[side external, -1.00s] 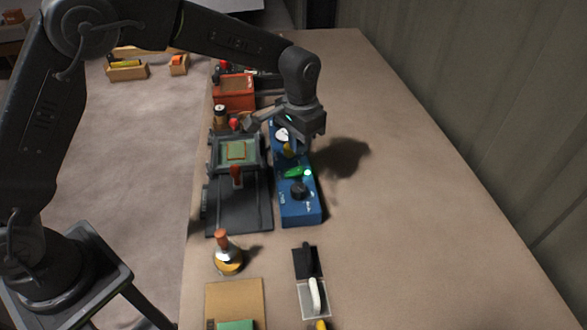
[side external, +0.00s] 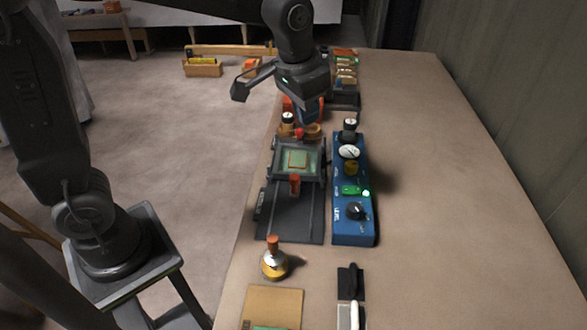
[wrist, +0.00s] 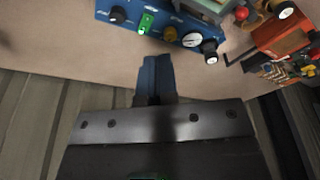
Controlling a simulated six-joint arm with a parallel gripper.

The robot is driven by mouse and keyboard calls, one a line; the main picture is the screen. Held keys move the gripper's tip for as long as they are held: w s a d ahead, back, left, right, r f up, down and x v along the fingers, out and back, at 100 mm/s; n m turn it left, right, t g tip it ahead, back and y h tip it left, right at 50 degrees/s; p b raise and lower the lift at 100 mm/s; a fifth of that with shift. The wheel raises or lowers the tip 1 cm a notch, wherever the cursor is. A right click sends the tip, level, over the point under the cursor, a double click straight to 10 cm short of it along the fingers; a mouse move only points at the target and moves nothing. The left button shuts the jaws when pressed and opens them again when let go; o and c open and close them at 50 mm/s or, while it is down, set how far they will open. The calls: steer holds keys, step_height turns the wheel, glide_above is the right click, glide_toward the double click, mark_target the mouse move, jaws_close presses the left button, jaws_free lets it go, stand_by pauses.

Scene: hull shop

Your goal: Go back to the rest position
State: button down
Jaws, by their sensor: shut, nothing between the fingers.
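My gripper (side external: 308,108) hangs above the far part of the bench, over the area beyond the clamp fixture, and holds nothing. In the wrist view its blue fingers (wrist: 155,72) are together, with bare bench top beyond the tips. The blue control box (side external: 352,226) stands to the right of the fixture, apart from the gripper. It carries a black level knob (side external: 355,210), a lit green switch (side external: 350,190), a brass knob and a white dial (side external: 349,151). The box also shows at the top of the wrist view (wrist: 130,20).
The dark fixture (side external: 290,215) holds a green board (side external: 297,159). A red bin (wrist: 285,42) shows in the wrist view. The bench's right side is clear.

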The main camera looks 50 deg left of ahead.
steer(key=s+a+n+t, duration=0.1)
steer(key=s+a, duration=0.1)
steer(key=s, duration=0.6)
steer(key=s+a+r+t, duration=0.1)
steer(key=s+a+t, duration=0.1)
steer(key=s, duration=0.7)
steer(key=shift+s+a+n, duration=0.25)
steer(key=shift+a+n, duration=0.15)
steer(key=shift+a, duration=0.35)
steer(key=w+d+f+n+g, duration=0.1)
steer(key=w+d+f+n, duration=0.1)
steer(key=w, duration=0.6)
steer(key=w+d+f+n+g, duration=0.1)
steer(key=w+d+n, duration=0.3)
steer(key=w, duration=0.5)
steer(key=w+d+f+n+g, duration=0.2)
steer(key=w+d+f+n, duration=0.1)
steer(key=w, duration=0.6)
steer(key=shift+d+h, duration=0.4)
steer(key=shift+d, duration=0.35)
